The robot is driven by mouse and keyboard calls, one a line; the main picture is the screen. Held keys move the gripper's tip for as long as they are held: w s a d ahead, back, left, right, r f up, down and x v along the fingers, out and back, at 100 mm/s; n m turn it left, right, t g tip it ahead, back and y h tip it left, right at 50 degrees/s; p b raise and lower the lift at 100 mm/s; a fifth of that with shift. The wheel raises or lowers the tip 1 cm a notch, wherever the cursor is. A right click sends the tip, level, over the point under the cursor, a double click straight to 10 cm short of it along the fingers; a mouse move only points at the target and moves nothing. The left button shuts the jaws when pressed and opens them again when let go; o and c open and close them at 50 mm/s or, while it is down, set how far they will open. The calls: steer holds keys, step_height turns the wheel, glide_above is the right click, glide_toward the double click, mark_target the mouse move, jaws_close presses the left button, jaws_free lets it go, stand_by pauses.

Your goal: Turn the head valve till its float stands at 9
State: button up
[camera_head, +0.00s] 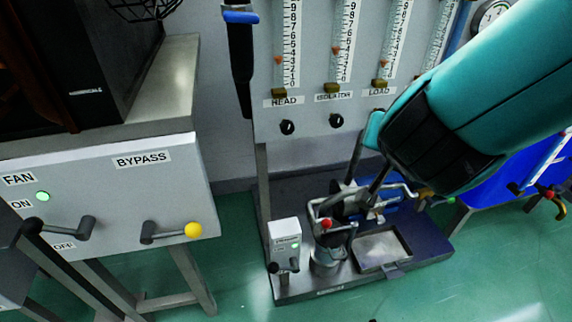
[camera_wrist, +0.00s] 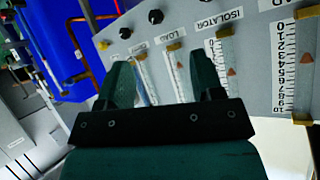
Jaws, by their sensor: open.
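The head valve is a black knob (camera_head: 287,127) under the HEAD label on the grey panel. Its float (camera_head: 278,60) is a small orange marker in the left flow tube, at roughly 3. My gripper (camera_wrist: 160,78) is open and empty, its two green fingers spread in the wrist view. In the head view my teal arm reaches in from the right, and the gripper is to the right of the head valve, apart from it. The wrist view shows the panel upside down; the HEAD knob is out of that frame.
The isolator knob (camera_head: 336,121) is right of the head valve; my arm covers the panel's lower right. A dark handle with a blue collar (camera_head: 240,17) hangs at the panel's left edge. A bypass cabinet (camera_head: 110,190) stands at left.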

steer(key=w+a+f+n+t+y+b, duration=0.1)
steer(key=a+f+t+y+b, duration=0.1)
steer(key=a+f+t+b, duration=0.35)
steer(key=n+y, duration=0.3)
steer(key=y, duration=0.2)
glide_toward(288, 130)
steer(key=shift+t, duration=0.25)
steer(key=p+x, duration=0.1)
steer(key=x, duration=0.4)
steer(key=p+x, duration=0.2)
steer(key=x, duration=0.4)
steer(key=shift+w+a+f+p, duration=0.1)
steer(key=shift+w+f+p, duration=0.1)
steer(key=shift+p, duration=0.1)
steer(key=shift+c, duration=0.4)
steer(key=c, duration=0.9)
steer(key=shift+o, duration=0.2)
